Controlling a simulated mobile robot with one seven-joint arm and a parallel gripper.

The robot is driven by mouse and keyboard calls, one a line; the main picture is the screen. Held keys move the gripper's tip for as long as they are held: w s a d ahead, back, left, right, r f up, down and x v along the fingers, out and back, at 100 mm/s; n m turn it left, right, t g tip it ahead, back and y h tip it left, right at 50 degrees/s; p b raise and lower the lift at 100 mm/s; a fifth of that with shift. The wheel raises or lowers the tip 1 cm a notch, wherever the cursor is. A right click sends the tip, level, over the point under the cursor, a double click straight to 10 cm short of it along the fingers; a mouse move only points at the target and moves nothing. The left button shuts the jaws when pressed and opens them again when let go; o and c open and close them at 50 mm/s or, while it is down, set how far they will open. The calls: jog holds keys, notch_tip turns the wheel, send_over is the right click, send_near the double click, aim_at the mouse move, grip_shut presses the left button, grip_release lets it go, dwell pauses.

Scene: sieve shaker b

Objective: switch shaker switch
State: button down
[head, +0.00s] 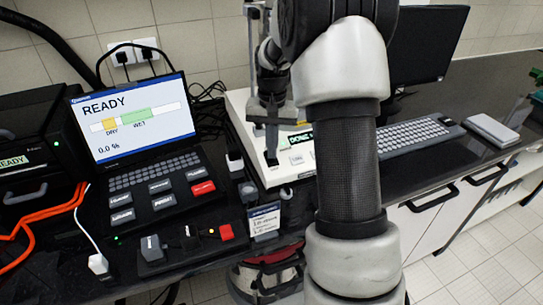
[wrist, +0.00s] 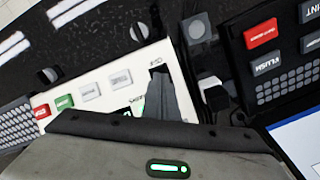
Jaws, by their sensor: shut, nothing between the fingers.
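The shaker (head: 243,125) is a white-fronted machine in the middle of the head view, with a small green display (head: 299,138) partly covered by my arm; the readable word is "DONE". The wrist view shows its white panel (wrist: 95,80) with red, green and white buttons. A black switch (wrist: 158,71) sits at the panel's right end in the wrist view. My gripper (head: 271,160) is shut and empty, its fingers pointing down at this end of the panel. The fingers (wrist: 167,97) cover much of the switch. I cannot tell whether they touch it, or the switch's position.
Left stands a device with a screen (head: 133,115) reading "READY", with grey and red keys. A small control box (head: 185,245) and a label card (head: 264,222) lie in front. A keyboard (head: 415,137) and monitor (head: 430,45) are right. Orange cables run at far left.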

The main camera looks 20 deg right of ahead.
notch_tip(320, 180, up, 7)
jog(key=p, duration=0.5)
dwell(0.4)
jog(key=shift+s+f, duration=0.1)
jog(key=shift+f, duration=0.05)
